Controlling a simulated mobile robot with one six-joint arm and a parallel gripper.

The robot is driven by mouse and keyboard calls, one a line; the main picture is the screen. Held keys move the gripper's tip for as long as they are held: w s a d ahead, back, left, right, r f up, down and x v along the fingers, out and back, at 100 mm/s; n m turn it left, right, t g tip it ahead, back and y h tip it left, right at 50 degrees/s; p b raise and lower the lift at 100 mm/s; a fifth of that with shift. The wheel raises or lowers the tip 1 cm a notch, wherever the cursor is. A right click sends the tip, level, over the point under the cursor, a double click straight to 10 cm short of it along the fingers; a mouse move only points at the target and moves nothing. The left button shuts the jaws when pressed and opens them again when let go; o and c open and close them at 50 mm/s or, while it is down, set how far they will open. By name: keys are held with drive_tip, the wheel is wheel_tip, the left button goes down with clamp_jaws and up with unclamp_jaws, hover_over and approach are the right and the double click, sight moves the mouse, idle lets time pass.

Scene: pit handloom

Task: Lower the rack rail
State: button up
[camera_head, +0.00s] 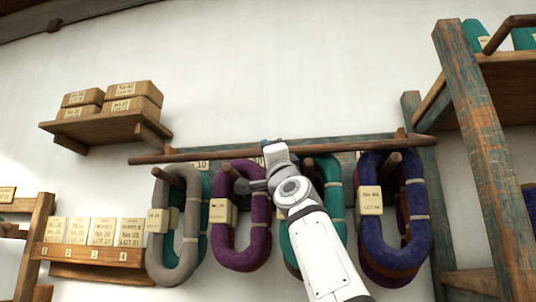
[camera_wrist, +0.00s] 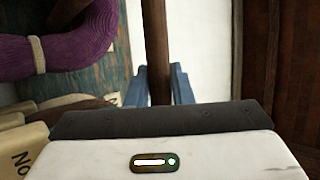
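The rack rail (camera_head: 205,155) is a long dark wooden rod running across the wall, in front of a blue-green board and above the hanging yarn hanks. My gripper (camera_head: 268,146) is at the rail, near its middle. In the wrist view the rail (camera_wrist: 157,45) passes between my two blue fingers (camera_wrist: 160,88), which lie close against it on both sides, with no clear gap. The fingertips are small in the head view and partly hidden by my wrist. The rail's right end (camera_head: 425,139) reaches the blue-green post.
Grey (camera_head: 166,250), purple (camera_head: 228,245), teal (camera_head: 335,190) and blue (camera_head: 415,228) hanks hang on pegs below the rail, with tags. A shelf of boxes (camera_head: 95,126) is at upper left. A wooden frame (camera_head: 480,140) stands at right. The wall above the rail is clear.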

drive_tip(key=o, duration=0.4)
drive_tip(key=shift+s, duration=0.1)
drive_tip(key=shift+b+v, duration=3.85)
drive_tip(key=shift+b, duration=0.35)
